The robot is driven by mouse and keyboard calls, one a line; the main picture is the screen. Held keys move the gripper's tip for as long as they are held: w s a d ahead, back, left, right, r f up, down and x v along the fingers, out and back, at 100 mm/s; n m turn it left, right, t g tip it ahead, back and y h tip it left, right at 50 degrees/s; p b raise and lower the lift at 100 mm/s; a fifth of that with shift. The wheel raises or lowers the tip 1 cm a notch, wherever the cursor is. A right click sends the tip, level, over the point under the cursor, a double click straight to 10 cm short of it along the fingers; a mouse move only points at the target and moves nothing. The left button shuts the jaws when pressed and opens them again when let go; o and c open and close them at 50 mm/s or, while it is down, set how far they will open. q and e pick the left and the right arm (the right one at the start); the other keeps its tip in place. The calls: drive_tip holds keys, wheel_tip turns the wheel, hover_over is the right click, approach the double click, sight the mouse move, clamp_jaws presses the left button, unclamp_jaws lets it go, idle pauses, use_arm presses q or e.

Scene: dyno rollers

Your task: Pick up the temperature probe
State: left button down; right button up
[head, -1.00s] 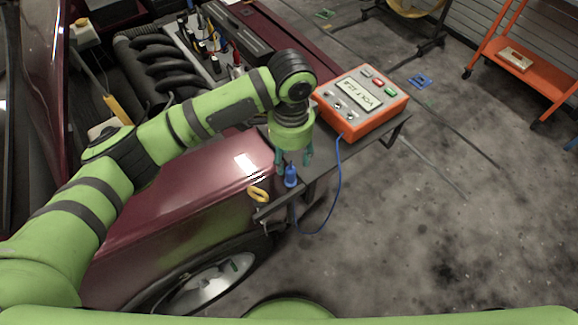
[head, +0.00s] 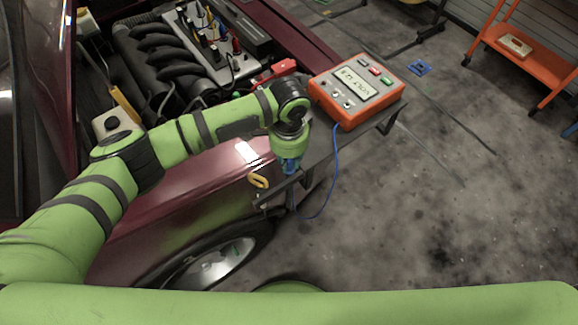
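The blue temperature probe (head: 290,168) stands near the left end of the dark shelf at the car's fender. A blue cable runs from it in a loop below the shelf edge and up to the orange voltage meter (head: 357,91). My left gripper (head: 289,165) is directly above and around the probe, pointing down. Its wrist hides the probe's upper part and most of the fingers, so whether the fingers are closed on it cannot be told. My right gripper is not in view.
The open engine bay (head: 165,65) lies behind my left arm. An orange cart (head: 520,60) stands at the far right. The floor right of the shelf is mostly clear.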

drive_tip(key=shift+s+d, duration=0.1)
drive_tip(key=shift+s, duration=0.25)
use_arm(q)
drive_tip(key=shift+r, duration=0.1)
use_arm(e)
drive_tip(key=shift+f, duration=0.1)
